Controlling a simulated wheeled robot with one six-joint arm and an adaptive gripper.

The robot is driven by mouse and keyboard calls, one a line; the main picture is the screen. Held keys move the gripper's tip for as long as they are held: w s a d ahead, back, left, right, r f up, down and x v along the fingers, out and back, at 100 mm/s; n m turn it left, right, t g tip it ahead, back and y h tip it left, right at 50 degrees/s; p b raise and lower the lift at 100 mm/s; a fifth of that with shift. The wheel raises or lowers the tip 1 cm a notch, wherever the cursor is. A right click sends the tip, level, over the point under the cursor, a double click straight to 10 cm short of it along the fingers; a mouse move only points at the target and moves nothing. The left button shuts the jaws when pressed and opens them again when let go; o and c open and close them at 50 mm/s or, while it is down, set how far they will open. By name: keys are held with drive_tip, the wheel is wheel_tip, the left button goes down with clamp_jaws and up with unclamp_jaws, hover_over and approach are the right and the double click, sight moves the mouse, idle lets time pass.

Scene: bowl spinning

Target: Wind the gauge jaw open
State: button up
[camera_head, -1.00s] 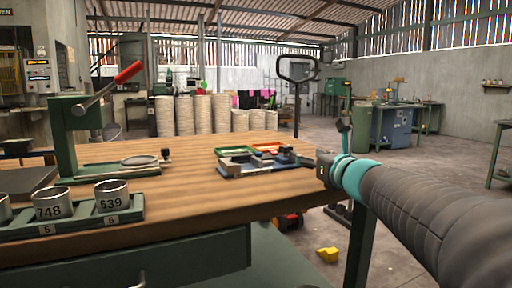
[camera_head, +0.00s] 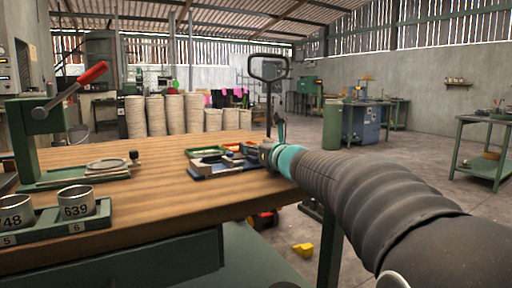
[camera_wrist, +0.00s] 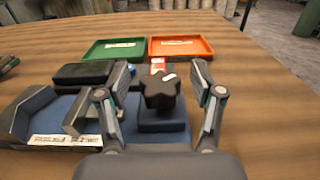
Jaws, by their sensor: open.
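The gauge is a blue fixture (camera_wrist: 62,112) on the wooden bench, with a dark block (camera_wrist: 84,74) on its left and a white label in front. A black star-shaped knob (camera_wrist: 160,90) stands at its right, above a blue block (camera_wrist: 164,116). My gripper (camera_wrist: 161,80) is open, one finger on each side of the knob, with visible gaps. In the head view the gauge (camera_head: 207,173) lies near the bench's right end. My wrist there reaches its right side, and my fingers cannot be made out.
A green tray (camera_wrist: 115,50) and an orange tray (camera_wrist: 181,47) lie just behind the gauge. A green lever press (camera_head: 42,140) and a rack with numbered cups (camera_head: 75,203) stand at the bench's left. Bare wood lies between.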

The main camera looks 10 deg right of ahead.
drive_tip(key=c, duration=1.2)
drive_tip(key=shift+o, duration=0.2)
drive_tip(key=shift+d+r+n+y+p, duration=0.15)
drive_tip(key=shift+n+y+p, duration=0.15)
drive_tip(key=shift+y+p, duration=0.2)
drive_tip(key=shift+n+g+y+p, duration=0.4)
drive_tip(key=shift+n+y+p, duration=0.1)
drive_tip(key=shift+y+p, duration=0.25)
drive_tip(key=n+g+y+p, duration=0.2)
drive_tip(key=y, duration=0.1)
drive_tip(key=shift+n, duration=0.3)
drive_tip(key=n+g+y+p, duration=0.1)
drive_tip(key=n+g+y, duration=0.3)
drive_tip(key=g, duration=0.1)
drive_tip(key=shift+y, duration=0.35)
drive_tip(key=shift+a+n+g+y, duration=0.2)
drive_tip(key=shift+n+g+y, duration=0.6)
drive_tip(key=shift+n+g, duration=0.75)
drive_tip(key=shift+s+g, duration=0.1)
drive_tip(key=shift+g, duration=0.45)
